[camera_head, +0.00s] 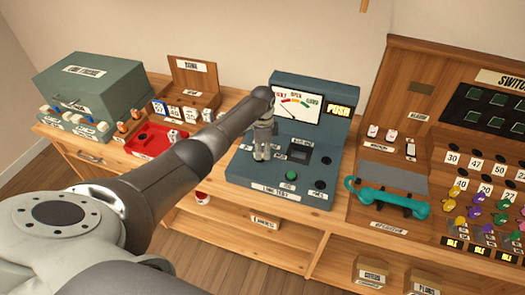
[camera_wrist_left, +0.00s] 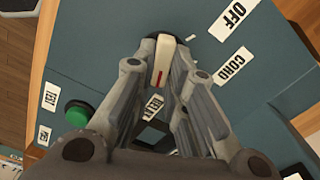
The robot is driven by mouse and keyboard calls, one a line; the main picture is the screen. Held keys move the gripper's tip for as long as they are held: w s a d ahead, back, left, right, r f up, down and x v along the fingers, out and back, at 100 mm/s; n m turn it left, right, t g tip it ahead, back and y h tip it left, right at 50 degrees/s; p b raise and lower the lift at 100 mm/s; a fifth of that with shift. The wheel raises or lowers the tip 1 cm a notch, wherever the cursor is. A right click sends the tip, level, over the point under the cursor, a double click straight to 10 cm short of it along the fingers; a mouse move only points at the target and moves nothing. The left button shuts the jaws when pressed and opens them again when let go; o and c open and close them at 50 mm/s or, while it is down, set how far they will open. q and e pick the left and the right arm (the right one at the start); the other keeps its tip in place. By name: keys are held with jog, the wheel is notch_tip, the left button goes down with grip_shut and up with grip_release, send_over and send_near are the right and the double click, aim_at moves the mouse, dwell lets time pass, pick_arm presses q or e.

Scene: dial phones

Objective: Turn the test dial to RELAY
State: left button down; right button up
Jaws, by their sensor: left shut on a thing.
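The teal line test box (camera_head: 240,170) stands on the wooden bench. My left gripper (camera_head: 262,150) points down onto the left part of its top, where the test dial is hidden from the head camera. In the left wrist view the gripper (camera_wrist_left: 160,85) is shut on the dial's cream knob (camera_wrist_left: 163,58), whose red mark (camera_wrist_left: 160,78) shows between the fingers. Around it are the OFF label (camera_wrist_left: 228,18), the CORD label (camera_wrist_left: 230,68) and a partly hidden label (camera_wrist_left: 154,104) too small to read surely. The right gripper is not in view.
A green button (camera_head: 291,175) sits at the box's front, with a meter (camera_head: 297,103) behind. A teal handset (camera_head: 388,198) and switchboard (camera_head: 480,110) lie right. A red tray (camera_head: 150,140) and teal case (camera_head: 90,85) stand left.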

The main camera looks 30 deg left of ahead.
aim_at(263, 153)
pick_arm(q)
jog(key=shift+w, duration=0.1)
dwell(0.3)
jog(key=c, duration=1.5)
grip_release()
jog(key=shift+o, duration=0.2)
notch_tip(263, 153, up, 12)
